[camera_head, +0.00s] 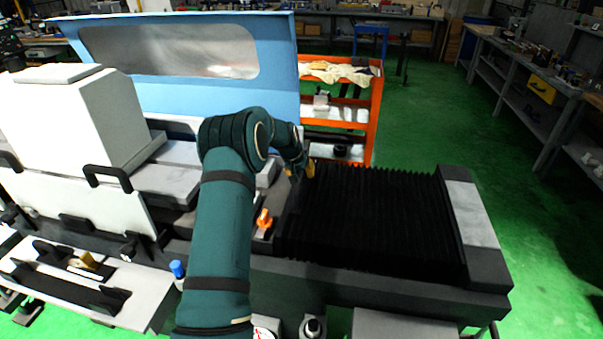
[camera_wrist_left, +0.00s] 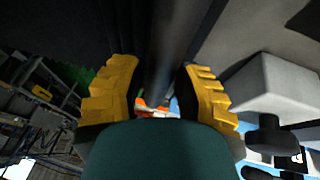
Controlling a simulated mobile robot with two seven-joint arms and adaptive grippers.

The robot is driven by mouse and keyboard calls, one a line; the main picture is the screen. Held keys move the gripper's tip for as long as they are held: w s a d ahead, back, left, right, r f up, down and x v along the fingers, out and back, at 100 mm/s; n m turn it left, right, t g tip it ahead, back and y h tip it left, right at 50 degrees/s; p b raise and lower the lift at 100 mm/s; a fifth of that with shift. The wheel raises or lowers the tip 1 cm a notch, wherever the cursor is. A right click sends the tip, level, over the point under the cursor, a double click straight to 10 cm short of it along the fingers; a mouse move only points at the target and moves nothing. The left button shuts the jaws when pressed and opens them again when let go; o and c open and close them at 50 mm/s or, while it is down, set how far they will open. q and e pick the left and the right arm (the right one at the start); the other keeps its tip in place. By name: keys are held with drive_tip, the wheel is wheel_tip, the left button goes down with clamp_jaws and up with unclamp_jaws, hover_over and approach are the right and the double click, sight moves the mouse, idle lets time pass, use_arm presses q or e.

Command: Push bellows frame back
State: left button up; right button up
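The black pleated bellows (camera_head: 370,220) lie on the machine bed, right of centre in the head view. Their frame (camera_head: 291,215) is a dark upright plate at the left end of the pleats. My left gripper (camera_head: 302,170), with yellow fingertips, is at the far end of this frame. In the left wrist view its two yellow fingers (camera_wrist_left: 160,95) stand apart, one on each side of a dark bar (camera_wrist_left: 165,45) that looks like the frame's edge. Whether they touch it I cannot tell. My right gripper is in neither view.
An orange knob (camera_head: 264,219) sits just left of the frame. A pale end plate (camera_head: 470,213) closes the bellows on the right. A blue windowed cover (camera_head: 180,55) and an orange cart (camera_head: 340,110) stand behind. Green floor is clear to the right.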

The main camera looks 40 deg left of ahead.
use_arm(q)
clamp_jaws()
drive_tip(key=w+d, duration=0.3)
drive_tip(key=d, duration=0.3)
drive_tip(key=w+d, duration=0.3)
drive_tip(key=d, duration=0.3)
drive_tip(key=w+d, duration=0.4)
drive_tip(key=d, duration=0.2)
drive_tip(key=shift+d, duration=0.35)
drive_tip(key=o, duration=0.6)
unclamp_jaws()
drive_tip(key=shift+o, duration=0.2)
drive_tip(key=shift+a, duration=0.1)
